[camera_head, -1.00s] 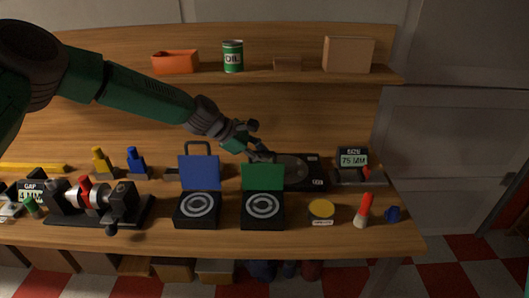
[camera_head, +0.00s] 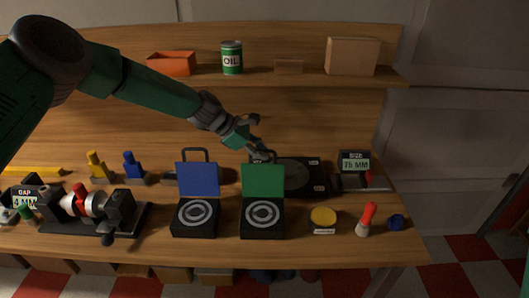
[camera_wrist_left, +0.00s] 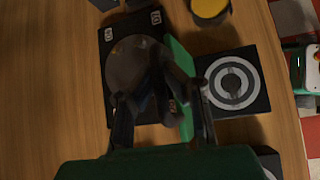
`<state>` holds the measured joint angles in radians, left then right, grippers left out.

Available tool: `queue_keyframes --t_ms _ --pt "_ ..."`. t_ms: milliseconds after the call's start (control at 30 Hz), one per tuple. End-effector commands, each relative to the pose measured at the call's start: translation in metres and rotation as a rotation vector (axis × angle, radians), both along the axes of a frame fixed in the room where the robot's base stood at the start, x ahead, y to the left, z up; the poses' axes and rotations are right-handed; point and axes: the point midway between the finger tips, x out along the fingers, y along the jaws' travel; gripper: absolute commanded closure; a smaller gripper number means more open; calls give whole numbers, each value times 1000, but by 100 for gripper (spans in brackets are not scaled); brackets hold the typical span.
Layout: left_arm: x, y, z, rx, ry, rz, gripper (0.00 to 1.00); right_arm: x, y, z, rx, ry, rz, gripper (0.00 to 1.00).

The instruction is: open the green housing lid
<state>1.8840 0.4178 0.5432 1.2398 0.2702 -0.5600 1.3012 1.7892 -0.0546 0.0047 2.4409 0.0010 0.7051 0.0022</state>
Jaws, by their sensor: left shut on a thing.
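The green lid (camera_head: 263,180) stands raised at the back of its black housing (camera_head: 262,218), whose top with grey rings is uncovered. In the left wrist view the lid (camera_wrist_left: 181,62) shows nearly edge-on, with the ringed housing (camera_wrist_left: 233,84) to its right. My left gripper (camera_head: 259,154) is at the lid's top edge, shut on its handle, which the fingers partly hide. The fingers also show in the left wrist view (camera_wrist_left: 152,88), beside the lid. My right gripper is not in view.
A similar housing with a raised blue lid (camera_head: 197,180) stands close on the left. A dark round plate unit (camera_head: 300,176) lies behind the green lid. A yellow disc (camera_head: 323,216) and a red-tipped piece (camera_head: 367,217) stand to the right. The table's front strip is clear.

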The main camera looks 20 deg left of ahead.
Motion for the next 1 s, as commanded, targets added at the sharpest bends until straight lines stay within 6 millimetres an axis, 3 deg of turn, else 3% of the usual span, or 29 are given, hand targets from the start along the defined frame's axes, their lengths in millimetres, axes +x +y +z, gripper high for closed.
queue_keyframes --t_ms 67,100,133,167,567,1000 --pt "3 3 4 0 -9 7 100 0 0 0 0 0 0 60" --pt "4 3 4 0 -9 7 83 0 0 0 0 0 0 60" --pt "4 3 4 -1 -9 7 72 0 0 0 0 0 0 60" --pt "3 3 4 0 -9 7 69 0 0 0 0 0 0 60" --pt "1 5 6 1 -3 2 69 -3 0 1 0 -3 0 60" --pt "-23 63 65 -1 -6 4 69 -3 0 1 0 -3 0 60"
